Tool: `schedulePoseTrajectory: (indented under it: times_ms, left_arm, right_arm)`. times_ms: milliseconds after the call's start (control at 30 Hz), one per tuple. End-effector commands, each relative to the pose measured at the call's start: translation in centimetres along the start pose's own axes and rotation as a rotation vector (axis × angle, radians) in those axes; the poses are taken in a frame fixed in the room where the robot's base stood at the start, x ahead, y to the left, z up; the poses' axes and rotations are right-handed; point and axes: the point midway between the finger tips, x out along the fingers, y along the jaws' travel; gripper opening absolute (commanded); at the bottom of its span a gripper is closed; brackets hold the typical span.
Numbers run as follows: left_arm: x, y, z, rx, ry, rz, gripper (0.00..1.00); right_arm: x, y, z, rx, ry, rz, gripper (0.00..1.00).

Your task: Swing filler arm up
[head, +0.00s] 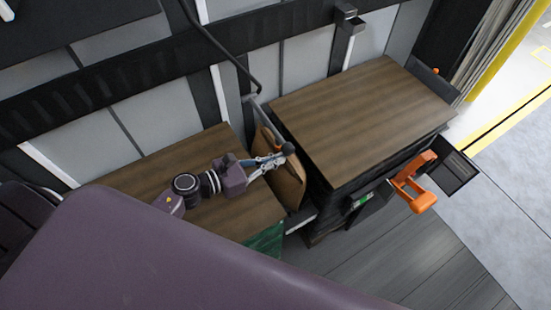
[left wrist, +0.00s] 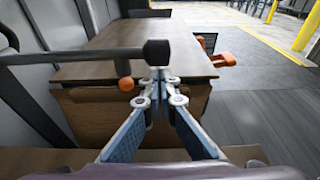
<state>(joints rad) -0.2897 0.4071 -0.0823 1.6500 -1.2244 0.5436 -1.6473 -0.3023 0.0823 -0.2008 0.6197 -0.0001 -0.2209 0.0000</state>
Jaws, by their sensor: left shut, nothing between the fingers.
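The filler arm looks to be a dark grey bar that ends in a black knob (head: 288,148). In the left wrist view the bar (left wrist: 80,56) comes in level from the left, and its black knob (left wrist: 157,52) is just beyond my fingertips. A small orange ball (left wrist: 126,84) is below the bar. My left gripper (head: 280,158) is shut and empty, its tips (left wrist: 160,76) close to the knob; I cannot tell whether they touch it. A brown bag-like panel (head: 287,182) stands upright in the gap below. My right gripper is not in view.
A tall wood-topped stack (head: 360,115) stands right of the gap, and a lower wooden top (head: 170,150) lies left of it. An orange handle (head: 415,185) juts from the stack's front. A dark bent pipe (head: 215,45) runs down the wall. Grey floor (head: 500,200) at right is clear.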

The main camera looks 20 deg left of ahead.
Motion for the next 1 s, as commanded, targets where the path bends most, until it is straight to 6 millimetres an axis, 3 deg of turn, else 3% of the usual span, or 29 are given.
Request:
schedulePoseTrajectory:
  times_ms: [167, 367, 667, 1000]
  left_arm:
    - [-0.1, 0.0, 0.3, -0.007, 0.0, -0.002, 0.0]
    - [-0.5, -0.1, 2.1, -0.065, -0.001, -0.015, 0.0]
    - [-1.8, 0.2, 7.6, -0.277, 0.001, -0.066, 0.0]
    - [-3.3, 2.7, 14.3, -0.592, 0.001, -0.136, 0.0]
  right_arm:
    - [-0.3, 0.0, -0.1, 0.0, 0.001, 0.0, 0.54]
    - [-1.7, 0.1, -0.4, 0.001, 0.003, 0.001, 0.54]
    - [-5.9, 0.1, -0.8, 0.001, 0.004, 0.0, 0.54]
    - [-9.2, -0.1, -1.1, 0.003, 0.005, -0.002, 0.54]
